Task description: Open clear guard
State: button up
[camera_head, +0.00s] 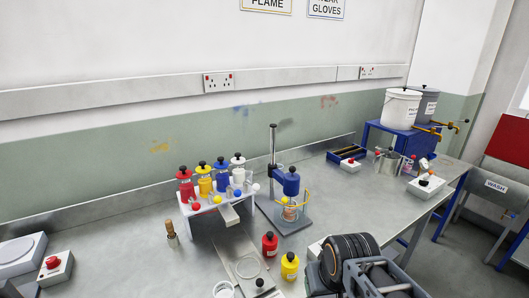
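A blue press-like unit (291,182) stands on a grey base plate (286,221) in the middle of the bench, beside a dark upright post (273,145). A thin yellow-edged band (306,197) curves around the space under the blue head. It looks like the rim of the clear guard. The see-through wall is hard to make out, and I cannot tell its exact position. A small can or jar (289,212) stands on the plate inside or behind it. I cannot make out my gripper or its fingers in this view.
A white rack (216,206) with coloured bottles stands left of the press. Red (270,244) and yellow (290,266) bottles stand in front. A bulky dark ribbed object (346,250) fills the lower right. The bench right of the press (335,197) is partly clear.

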aim_at(284, 199)
jog(key=u, duration=2.6)
jog(key=k, duration=0.95)
jog(key=z, duration=1.3)
jog(key=i, duration=1)
